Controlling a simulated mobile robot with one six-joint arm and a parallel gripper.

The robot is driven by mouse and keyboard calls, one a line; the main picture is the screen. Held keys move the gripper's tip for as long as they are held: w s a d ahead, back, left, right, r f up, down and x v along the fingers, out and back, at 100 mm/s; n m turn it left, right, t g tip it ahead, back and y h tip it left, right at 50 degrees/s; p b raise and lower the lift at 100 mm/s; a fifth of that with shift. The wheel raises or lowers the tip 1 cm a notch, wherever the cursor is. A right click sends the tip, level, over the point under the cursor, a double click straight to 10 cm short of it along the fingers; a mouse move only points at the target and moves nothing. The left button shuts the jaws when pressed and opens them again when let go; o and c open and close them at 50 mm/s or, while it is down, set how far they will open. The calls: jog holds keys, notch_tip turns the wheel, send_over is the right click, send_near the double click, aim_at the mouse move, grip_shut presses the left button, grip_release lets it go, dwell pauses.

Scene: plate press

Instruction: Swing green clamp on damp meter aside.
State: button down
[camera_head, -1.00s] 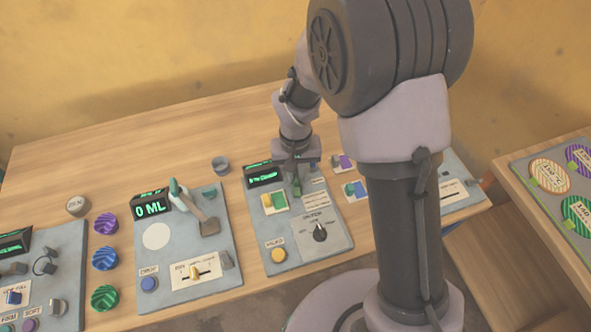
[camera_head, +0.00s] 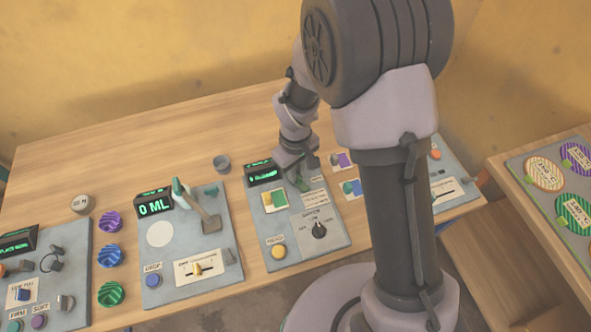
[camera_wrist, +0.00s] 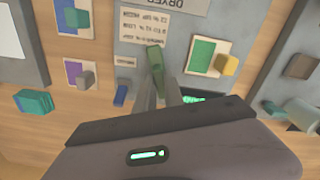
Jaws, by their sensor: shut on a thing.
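The damp meter is a grey panel (camera_head: 330,255) in the middle of the bench, with a lit green display (camera_head: 264,174) at its far end. The green clamp (camera_head: 302,185) is a small lever near the display end, right of a green and yellow swatch (camera_head: 275,202). My gripper (camera_head: 298,174) reaches down over it from the far side. In the wrist view the green clamp (camera_wrist: 155,58) stands out from between my narrow fingers (camera_wrist: 160,92), which are shut on its near end. The wrist housing hides part of the display.
A blue block (camera_wrist: 121,95) lies on the other side. A dial (camera_head: 319,230) and a yellow button (camera_head: 278,252) are on the panel's near part.

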dwell(0.4)
jog(key=c, duration=1.4)
grip_release()
jog(key=shift+c, duration=0.2)
jog(key=shift+r, duration=0.15)
notch_tip(320, 180, up, 17)
jog(key=p, duration=0.5)
jog(key=shift+r, duration=0.1)
